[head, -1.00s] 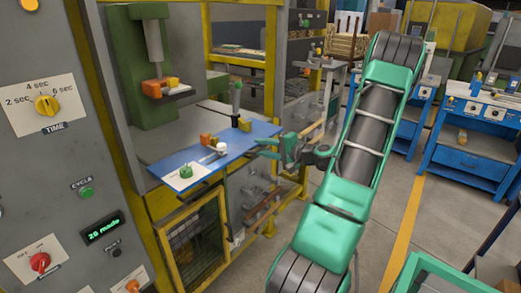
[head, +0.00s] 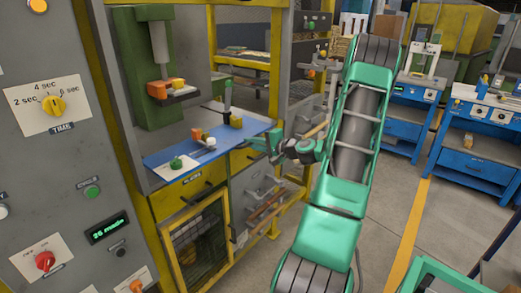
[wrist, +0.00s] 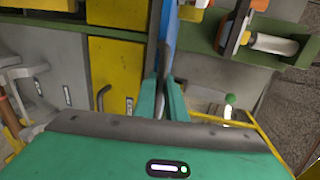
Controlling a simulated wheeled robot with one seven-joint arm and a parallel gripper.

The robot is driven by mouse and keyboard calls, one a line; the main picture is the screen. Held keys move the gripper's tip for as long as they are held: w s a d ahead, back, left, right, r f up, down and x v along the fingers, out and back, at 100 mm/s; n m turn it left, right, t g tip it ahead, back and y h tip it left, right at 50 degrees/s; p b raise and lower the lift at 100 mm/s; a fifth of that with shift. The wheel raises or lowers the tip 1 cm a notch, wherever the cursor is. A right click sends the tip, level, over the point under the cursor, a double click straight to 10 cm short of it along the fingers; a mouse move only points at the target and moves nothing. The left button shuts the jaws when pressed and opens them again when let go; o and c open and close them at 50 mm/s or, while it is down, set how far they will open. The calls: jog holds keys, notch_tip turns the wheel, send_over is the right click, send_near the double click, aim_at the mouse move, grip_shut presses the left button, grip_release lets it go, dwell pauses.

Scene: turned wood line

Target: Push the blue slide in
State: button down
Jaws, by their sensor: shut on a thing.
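The blue slide (head: 232,138) is a long flat board at the front of the machine in the head view, partly out over the yellow drawer fronts. A white plate with a green knob (head: 176,163), a white ball and small orange and yellow blocks are on it. My gripper (head: 262,143) is at its right front edge. The exact contact is partly hidden by the fingers.
A green press (head: 138,60) with an orange block under it stands behind the slide. A grey control panel (head: 75,160) is at the left. A yellow mesh door (head: 200,240) is below. Blue benches (head: 470,150) stand at the right, with open floor between.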

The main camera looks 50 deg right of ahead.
aim_at(224, 133)
jog(key=r+x, duration=0.1)
jog(key=x, duration=0.8)
jog(key=r+x, duration=0.1)
jog(key=x, duration=0.4)
jog(key=shift+w+a+r, duration=0.15)
jog(key=shift+w+r, duration=0.15)
jog(key=shift+w, duration=0.3)
jog(key=shift+w+r, duration=0.15)
jog(key=shift+w, duration=0.1)
jog(key=c, duration=1.8)
grip_release()
jog(key=shift+w, duration=0.15)
jog(key=shift+f, duration=0.2)
jog(key=shift+s, duration=0.3)
jog(key=shift+s+d+f+v, duration=0.15)
jog(key=shift+f+v, duration=0.6)
jog(key=shift+v, duration=4.1)
jog(key=shift+s+f+v, duration=0.15)
jog(key=shift+f+v, duration=0.55)
jog(key=shift+v, duration=4.15)
jog(key=shift+s+d+f+v, duration=0.15)
jog(key=shift+f+v, duration=0.6)
jog(key=shift+v, duration=4.1)
